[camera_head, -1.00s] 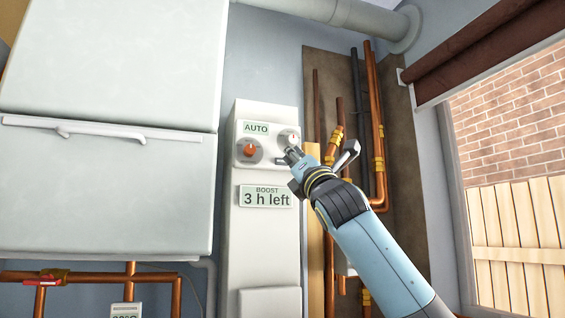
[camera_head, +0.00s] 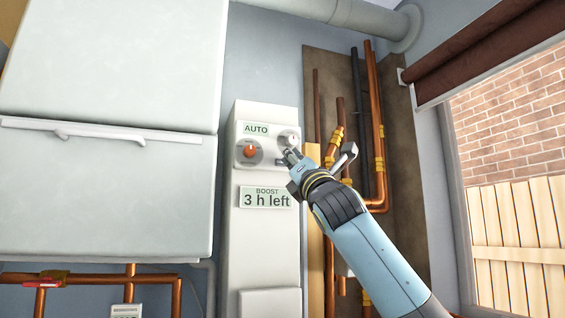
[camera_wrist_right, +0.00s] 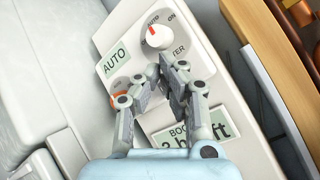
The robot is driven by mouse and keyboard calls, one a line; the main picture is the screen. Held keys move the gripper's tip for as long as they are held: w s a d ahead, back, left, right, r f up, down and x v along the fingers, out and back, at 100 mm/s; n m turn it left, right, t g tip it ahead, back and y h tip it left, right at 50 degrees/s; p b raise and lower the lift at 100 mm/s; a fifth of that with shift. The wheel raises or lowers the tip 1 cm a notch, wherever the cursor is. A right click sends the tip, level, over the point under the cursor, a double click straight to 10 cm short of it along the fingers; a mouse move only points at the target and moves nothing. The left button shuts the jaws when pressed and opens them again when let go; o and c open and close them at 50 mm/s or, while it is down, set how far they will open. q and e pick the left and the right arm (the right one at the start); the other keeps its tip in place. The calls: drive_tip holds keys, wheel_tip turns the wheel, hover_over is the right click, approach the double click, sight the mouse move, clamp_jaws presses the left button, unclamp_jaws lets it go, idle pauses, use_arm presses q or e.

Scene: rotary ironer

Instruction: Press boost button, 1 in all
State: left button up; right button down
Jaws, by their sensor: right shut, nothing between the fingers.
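A white control unit (camera_head: 262,225) stands on the wall with a panel at its top. The panel carries an AUTO display (camera_head: 256,129), an orange-red knob (camera_head: 250,151) and a white dial (camera_wrist_right: 157,37) with a red mark. Below them a BOOST display (camera_head: 266,197) reads "3 h left". My right gripper (camera_head: 288,154) is shut and empty, its tips just below the white dial, at or very near the panel; contact is unclear. In the right wrist view the fingers (camera_wrist_right: 173,66) cover the area under the dial. I cannot make out the boost button clearly. My left gripper is not in view.
A large pale cabinet (camera_head: 105,190) with a rail is on the left. Copper pipes (camera_head: 374,120) run up a brown board right of the unit. A window (camera_head: 515,130) is at the far right. Open space lies in front of the unit.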

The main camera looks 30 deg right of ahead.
drive_tip(key=shift+w+d, duration=0.1)
drive_tip(key=shift+w, duration=0.25)
idle(0.6)
drive_tip(key=shift+s, duration=0.15)
drive_tip(key=shift+s+a+p, duration=0.2)
drive_tip(key=shift+s+p, duration=0.2)
drive_tip(key=shift+s, duration=0.25)
drive_tip(key=shift+s+a+p, duration=0.1)
drive_tip(key=shift+s+a, duration=0.1)
drive_tip(key=shift+s, duration=0.6)
drive_tip(key=shift+s+a+p, duration=0.1)
drive_tip(key=shift+s+a, duration=0.1)
drive_tip(key=shift+s, duration=0.6)
drive_tip(key=shift+s+a+p, duration=0.1)
drive_tip(key=shift+s+a, duration=0.1)
drive_tip(key=shift+s, duration=0.6)
